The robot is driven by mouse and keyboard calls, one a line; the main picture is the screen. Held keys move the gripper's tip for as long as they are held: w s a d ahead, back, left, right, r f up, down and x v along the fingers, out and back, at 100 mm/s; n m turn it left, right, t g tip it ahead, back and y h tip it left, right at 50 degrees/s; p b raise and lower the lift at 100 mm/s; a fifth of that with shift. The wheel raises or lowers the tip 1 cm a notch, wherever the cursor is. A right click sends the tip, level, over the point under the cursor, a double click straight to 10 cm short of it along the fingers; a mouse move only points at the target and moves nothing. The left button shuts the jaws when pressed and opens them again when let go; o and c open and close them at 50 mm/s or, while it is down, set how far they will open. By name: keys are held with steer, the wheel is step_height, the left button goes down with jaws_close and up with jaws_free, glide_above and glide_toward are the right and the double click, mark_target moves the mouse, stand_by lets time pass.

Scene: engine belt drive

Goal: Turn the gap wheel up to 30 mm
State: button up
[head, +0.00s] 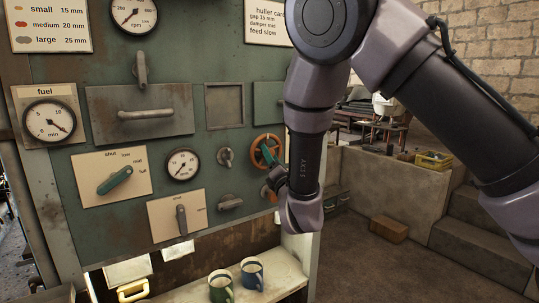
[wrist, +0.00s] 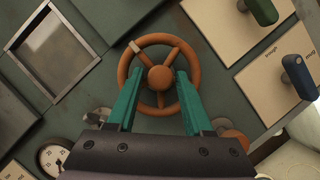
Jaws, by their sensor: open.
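The gap wheel appears to be the orange spoked wheel (head: 266,135) on the green panel, and it shows face-on in the wrist view (wrist: 160,78). My gripper (head: 268,155) is at the wheel, with its fingers pointing at the panel. In the wrist view my gripper (wrist: 160,73) is open, with one teal finger on each side of the hub and the tips overlapping the area inside the rim. I cannot tell whether they touch the wheel. A small dial (head: 183,164) is left of the wheel; its scale is too small to read.
Grey knobs (head: 226,156) sit left of the wheel. A teal lever (head: 115,181) and a grey lever (head: 181,220) are on cream plates. Two mugs (head: 252,273) stand on the shelf below. Floor at the right is mostly open.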

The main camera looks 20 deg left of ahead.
steer(key=shift+x, duration=0.85)
jaws_close()
